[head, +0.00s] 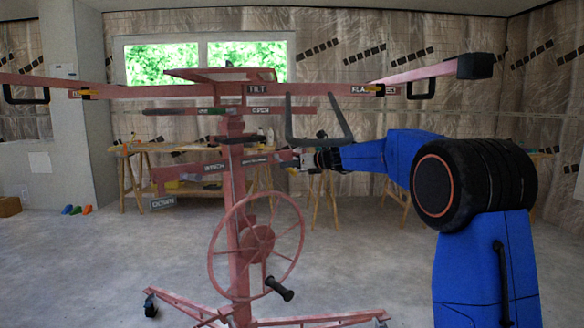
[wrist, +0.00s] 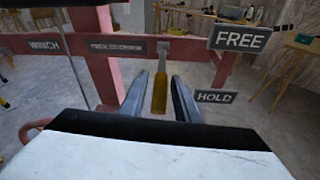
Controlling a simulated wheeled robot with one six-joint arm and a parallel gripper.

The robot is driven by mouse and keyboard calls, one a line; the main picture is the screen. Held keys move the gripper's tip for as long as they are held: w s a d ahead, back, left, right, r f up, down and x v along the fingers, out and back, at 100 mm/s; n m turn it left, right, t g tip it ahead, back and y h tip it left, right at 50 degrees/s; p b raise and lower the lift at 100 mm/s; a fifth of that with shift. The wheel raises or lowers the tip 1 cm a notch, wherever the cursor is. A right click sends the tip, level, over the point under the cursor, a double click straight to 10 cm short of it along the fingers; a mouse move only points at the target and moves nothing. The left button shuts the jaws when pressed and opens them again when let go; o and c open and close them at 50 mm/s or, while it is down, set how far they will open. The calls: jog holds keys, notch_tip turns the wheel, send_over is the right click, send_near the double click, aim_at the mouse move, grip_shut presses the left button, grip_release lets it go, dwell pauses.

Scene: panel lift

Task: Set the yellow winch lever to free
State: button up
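In the wrist view the winch lever (wrist: 160,92) has a yellow grip and a metal shank that meets the red crossbar marked WINCH. Its yellow end points toward my wrist camera. The FREE sign (wrist: 240,38) is to the upper right of the lever, and the HOLD sign (wrist: 215,97) is lower right. My gripper (wrist: 160,80) is open, with one finger on each side of the yellow grip and small gaps visible beside it.
The red panel lift (head: 235,215) has a large handwheel (head: 257,245) with a black handle below my gripper. A bent grey bar (head: 318,125) rises just above my gripper. The lift's wheeled legs spread on the floor. Trestle tables stand behind it.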

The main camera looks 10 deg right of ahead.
dwell(0.3)
jog(key=v, duration=1.7)
jog(key=shift+s+d, duration=0.15)
jog(key=shift+d, duration=0.05)
